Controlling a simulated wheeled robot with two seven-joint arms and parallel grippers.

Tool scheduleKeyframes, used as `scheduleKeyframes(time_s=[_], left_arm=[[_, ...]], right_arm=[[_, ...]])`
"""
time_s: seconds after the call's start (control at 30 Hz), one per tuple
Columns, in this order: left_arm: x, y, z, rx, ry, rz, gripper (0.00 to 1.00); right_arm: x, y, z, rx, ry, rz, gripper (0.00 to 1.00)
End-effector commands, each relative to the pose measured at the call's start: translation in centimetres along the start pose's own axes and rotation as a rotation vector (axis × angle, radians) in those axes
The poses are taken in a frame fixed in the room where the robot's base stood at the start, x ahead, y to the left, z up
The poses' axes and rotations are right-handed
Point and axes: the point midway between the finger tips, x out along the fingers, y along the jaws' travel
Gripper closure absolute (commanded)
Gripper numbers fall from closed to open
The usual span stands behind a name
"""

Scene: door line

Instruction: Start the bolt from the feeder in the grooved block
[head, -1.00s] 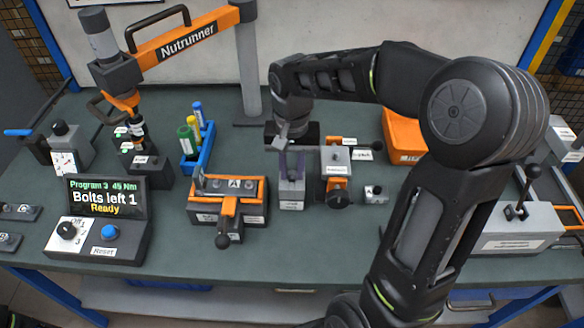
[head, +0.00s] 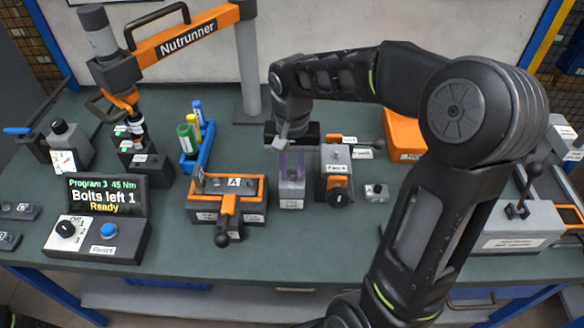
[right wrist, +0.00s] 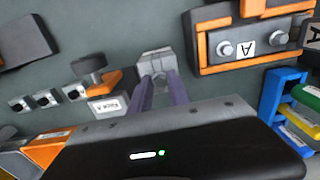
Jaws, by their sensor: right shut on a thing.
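My right gripper (head: 291,176) points down at a small grey block (head: 291,200) with a white label too small to read. In the right wrist view the two purple fingers (right wrist: 158,82) reach to this block (right wrist: 156,60). They are shut on a small light-grey piece between them, seemingly the bolt, mostly hidden. I cannot tell whether this block is the feeder or the grooved block, nor whether the piece touches it. Just left stands an orange and dark fixture (head: 205,205) marked A, with bolt heads on its top. My left gripper is not in view.
The nutrunner (head: 180,40) hangs at the left back. A display (head: 106,196) reads "Bolts left 1, Ready". A blue rack (head: 200,155) holds coloured cylinders. The front bench strip is clear.

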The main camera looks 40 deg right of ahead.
Motion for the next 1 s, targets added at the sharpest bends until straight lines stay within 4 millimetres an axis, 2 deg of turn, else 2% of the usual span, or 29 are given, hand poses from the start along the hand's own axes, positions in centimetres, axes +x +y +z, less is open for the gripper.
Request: scheduleKeyframes(time_s=[0.37, 0.4, 0.67, 0.87, 1.0], left_arm=[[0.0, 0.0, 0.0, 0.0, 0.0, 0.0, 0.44], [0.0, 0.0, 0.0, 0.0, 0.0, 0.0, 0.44], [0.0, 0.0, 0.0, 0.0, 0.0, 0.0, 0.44], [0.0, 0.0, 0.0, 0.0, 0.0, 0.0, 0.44], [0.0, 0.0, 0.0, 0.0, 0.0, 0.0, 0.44]], right_arm=[[-0.01, 0.01, -0.01, 0.0, 0.0, 0.0, 1.0], [-0.01, 0.01, -0.01, 0.0, 0.0, 0.0, 0.75], [-0.01, 0.01, -0.01, 0.0, 0.0, 0.0, 0.53], [0.0, 0.01, 0.0, 0.0, 0.0, 0.0, 0.52], [0.0, 0.01, 0.0, 0.0, 0.0, 0.0, 0.4]])
